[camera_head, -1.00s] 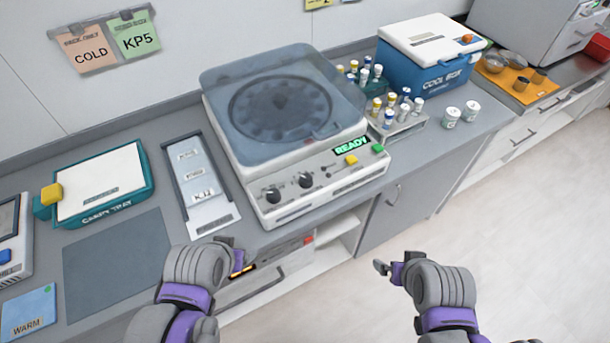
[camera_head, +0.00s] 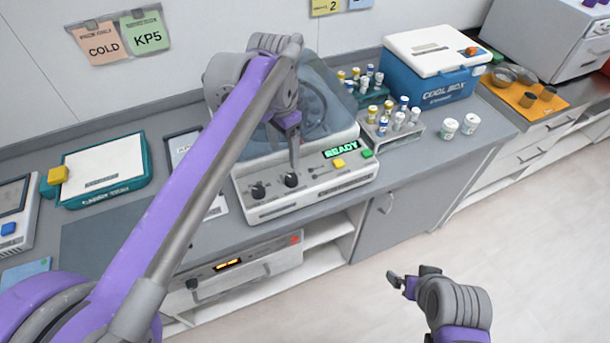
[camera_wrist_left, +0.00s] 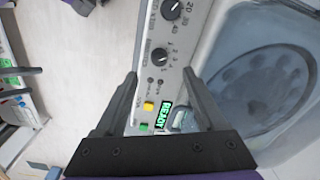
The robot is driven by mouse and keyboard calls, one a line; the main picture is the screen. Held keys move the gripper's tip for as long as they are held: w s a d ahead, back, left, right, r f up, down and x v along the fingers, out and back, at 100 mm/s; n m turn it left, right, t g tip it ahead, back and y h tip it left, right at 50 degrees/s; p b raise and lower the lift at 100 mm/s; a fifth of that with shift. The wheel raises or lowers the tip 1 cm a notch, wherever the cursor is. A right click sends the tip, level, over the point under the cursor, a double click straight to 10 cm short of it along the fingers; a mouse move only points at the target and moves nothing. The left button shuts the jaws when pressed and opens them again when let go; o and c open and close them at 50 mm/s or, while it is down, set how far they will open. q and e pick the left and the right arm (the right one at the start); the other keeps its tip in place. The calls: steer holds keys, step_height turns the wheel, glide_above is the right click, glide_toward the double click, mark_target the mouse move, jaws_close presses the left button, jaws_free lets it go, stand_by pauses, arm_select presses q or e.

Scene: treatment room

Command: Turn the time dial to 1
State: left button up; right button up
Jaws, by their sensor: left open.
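The white centrifuge (camera_head: 330,178) stands on the counter, its front panel carrying two black dials and a lit READY display. The right dial (camera_head: 291,179), marked 1 to 5, also shows in the left wrist view (camera_wrist_left: 159,57); its pointer is too small to read. The left dial (camera_head: 258,191) has larger numbers, 20 to 40, in the wrist view (camera_wrist_left: 171,9). My left gripper (camera_head: 294,166) is over the panel, just above the right dial. In the wrist view it is open and empty (camera_wrist_left: 160,74), the dial between its finger lines. My right gripper (camera_head: 397,281) hangs before the counter.
A yellow button (camera_head: 339,163) and a green button (camera_head: 367,153) sit right of the dials. The clear lid (camera_head: 335,100) is behind them. A vial rack (camera_head: 395,132) and two white jars (camera_head: 460,126) stand to the right. A drawer unit (camera_head: 245,268) is below the counter.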

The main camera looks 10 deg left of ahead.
mark_target(291, 177)
arm_select(q)
steer(key=shift+m, duration=0.3)
steer(key=f, duration=0.3)
steer(key=w+f, duration=0.1)
steer(key=f, duration=0.2)
steer(key=d+f, duration=0.1)
steer(key=f, duration=0.3)
steer(key=shift+w+f+b, duration=0.1)
steer(key=shift+w+b, duration=0.05)
steer(key=shift+b, duration=0.2)
steer(key=shift+c, duration=0.2)
jaws_close()
